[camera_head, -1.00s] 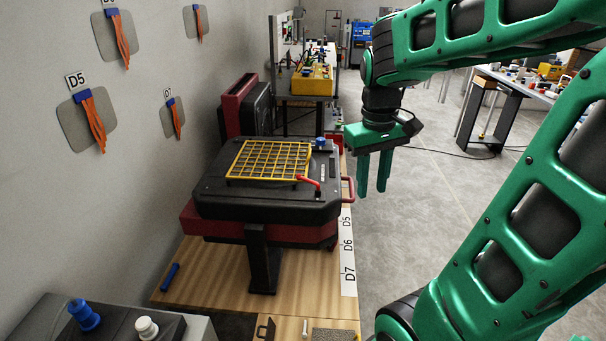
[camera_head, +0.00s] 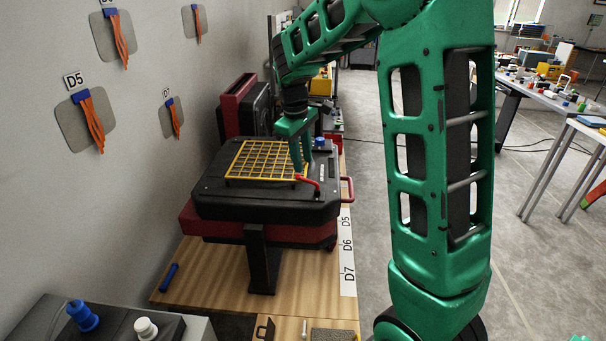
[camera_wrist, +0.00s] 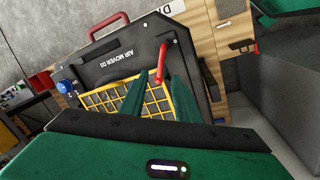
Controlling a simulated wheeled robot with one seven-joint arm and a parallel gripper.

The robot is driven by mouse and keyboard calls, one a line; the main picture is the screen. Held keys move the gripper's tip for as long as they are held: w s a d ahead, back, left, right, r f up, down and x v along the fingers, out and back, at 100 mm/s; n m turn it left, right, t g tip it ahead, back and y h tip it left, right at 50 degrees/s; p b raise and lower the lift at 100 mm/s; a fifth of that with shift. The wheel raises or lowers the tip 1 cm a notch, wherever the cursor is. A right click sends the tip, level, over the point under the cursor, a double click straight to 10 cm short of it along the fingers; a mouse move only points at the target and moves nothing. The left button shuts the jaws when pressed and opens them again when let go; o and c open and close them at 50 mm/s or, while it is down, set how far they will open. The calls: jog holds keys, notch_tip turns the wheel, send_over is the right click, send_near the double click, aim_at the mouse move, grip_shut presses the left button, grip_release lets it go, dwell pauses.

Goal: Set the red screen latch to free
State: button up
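The red screen latch (camera_head: 314,184) is a bent red lever at the near right corner of the yellow grid screen (camera_head: 262,180). The screen lies on the black top of the air mover. In the wrist view the latch (camera_wrist: 161,62) stands beyond my fingertips, in line with the gap between them, by the screen's edge (camera_wrist: 92,100). My gripper (camera_head: 302,168) points down over the screen's right side, close to the latch. In the wrist view my gripper (camera_wrist: 160,78) has its two fingers apart with nothing held. Whether a finger touches the latch I cannot tell.
A blue knob (camera_head: 320,141) sits on the case behind my gripper. A red handle (camera_head: 348,190) sticks out at the case's right. A second black and red unit (camera_head: 238,105) stands behind. The wooden bench (camera_head: 215,280) is mostly clear in front; a wall is at left.

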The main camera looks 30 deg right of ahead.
aim_at(304, 180)
jog(key=f, duration=0.3)
jog(key=d+f, duration=0.1)
jog(key=f, duration=0.1)
jog(key=shift+w+f, duration=0.2)
jog(key=shift+f, duration=0.1)
grip_shut()
